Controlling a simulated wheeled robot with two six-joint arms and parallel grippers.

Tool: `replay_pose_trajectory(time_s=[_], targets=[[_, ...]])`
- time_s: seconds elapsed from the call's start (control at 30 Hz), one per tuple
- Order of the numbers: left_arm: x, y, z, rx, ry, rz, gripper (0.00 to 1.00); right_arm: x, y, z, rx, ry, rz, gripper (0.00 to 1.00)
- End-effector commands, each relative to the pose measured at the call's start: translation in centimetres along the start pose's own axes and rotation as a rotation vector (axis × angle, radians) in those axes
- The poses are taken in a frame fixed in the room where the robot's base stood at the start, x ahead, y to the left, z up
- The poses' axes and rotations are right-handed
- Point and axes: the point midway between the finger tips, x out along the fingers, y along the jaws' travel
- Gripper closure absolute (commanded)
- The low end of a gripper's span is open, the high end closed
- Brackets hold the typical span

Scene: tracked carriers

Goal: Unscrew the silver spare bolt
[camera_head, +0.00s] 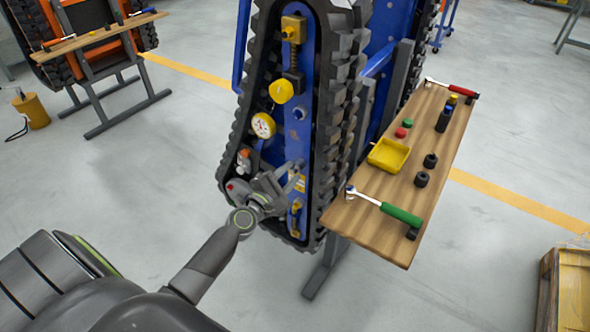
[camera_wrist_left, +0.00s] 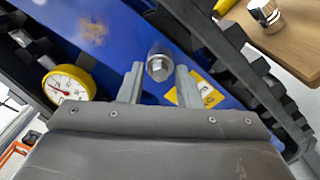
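The silver bolt (camera_wrist_left: 159,66) shows in the left wrist view, with a hex head on a round silver collar against the blue track frame (camera_wrist_left: 105,30). My left gripper (camera_wrist_left: 160,77) is open, with one finger on each side of the bolt. Gaps show between the fingers and the bolt, and I see no grip on it. In the head view my left gripper (camera_head: 291,178) is at the lower part of the blue frame inside the black track; the bolt is hard to make out there. My right gripper is not in view.
A dial gauge (camera_head: 263,125) and a yellow knob (camera_head: 281,91) stick out above the gripper. A wooden shelf (camera_head: 340,222) at the right holds a green-handled ratchet (camera_head: 400,214), yellow tray (camera_head: 389,155) and several small parts. Black track (camera_head: 336,130) surrounds the frame.

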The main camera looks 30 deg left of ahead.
Motion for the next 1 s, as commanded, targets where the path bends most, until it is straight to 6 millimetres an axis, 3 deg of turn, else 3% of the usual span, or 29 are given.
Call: replay_pose_trajectory(time_s=[0.2,0.47,0.8,1.0], targets=[[0.0,-0.1,0.0,0.359,-0.001,0.001,0.69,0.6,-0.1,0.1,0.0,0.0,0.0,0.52],[0.0,0.0,0.0,0.544,-0.001,0.0,0.69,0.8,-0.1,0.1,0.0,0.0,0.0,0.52],[0.0,-0.1,-0.1,1.138,-0.001,0.0,0.69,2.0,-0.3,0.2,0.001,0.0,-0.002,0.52],[0.0,0.0,0.0,1.33,0.0,0.001,0.69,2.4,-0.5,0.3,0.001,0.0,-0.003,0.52]])
